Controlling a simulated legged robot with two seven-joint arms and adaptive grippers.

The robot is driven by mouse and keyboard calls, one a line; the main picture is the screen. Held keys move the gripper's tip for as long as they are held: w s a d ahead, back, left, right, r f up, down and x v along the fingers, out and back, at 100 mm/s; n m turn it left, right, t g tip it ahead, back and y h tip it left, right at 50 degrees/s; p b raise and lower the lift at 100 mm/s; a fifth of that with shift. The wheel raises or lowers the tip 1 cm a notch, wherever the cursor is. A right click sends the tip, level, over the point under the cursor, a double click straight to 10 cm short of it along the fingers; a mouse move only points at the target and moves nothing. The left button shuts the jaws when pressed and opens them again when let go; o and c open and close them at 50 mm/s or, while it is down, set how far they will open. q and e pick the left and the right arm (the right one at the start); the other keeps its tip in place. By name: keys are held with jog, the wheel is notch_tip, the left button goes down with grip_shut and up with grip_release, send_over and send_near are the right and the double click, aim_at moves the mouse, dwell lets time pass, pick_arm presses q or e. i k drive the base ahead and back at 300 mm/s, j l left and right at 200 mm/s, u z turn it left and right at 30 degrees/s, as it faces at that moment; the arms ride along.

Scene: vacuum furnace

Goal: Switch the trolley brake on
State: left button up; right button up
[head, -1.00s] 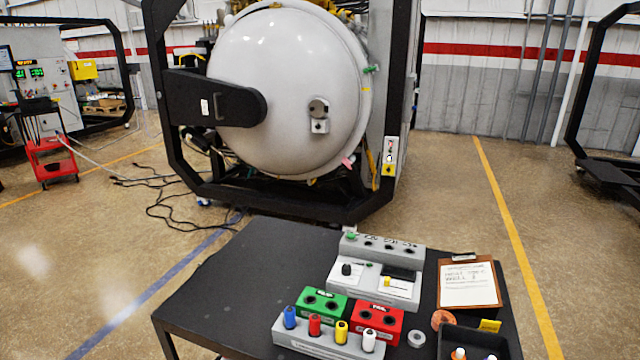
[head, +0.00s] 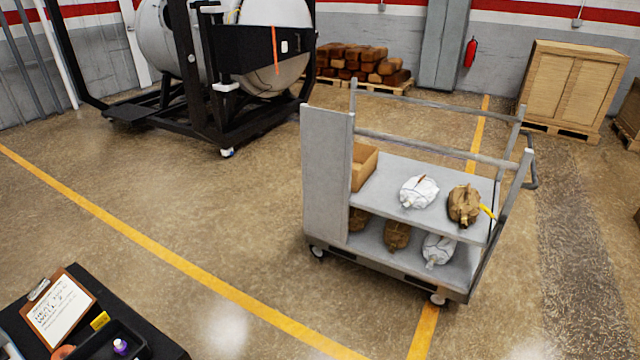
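The trolley (head: 325,175) stands on the floor right of the middle in the head view. It is grey metal with two shelves, a tall panel at its left end and tubular rails. White and brown bags lie on both shelves. Two of its casters show at the bottom, a left one (head: 318,251) and a right one (head: 438,299). I cannot make out a brake lever or its state. A dark bent bar (head: 531,163) shows at the trolley's right end. Neither of my grippers is in view.
A black table (head: 160,348) with a clipboard (head: 62,308) and a dark tray is at the lower left. A black-framed machine (head: 200,100) stands behind on the left. Wooden crates (head: 568,88) stand at the back right. The floor between table and trolley is clear.

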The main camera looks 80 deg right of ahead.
aim_at(487, 211)
jog(key=z, duration=3.5)
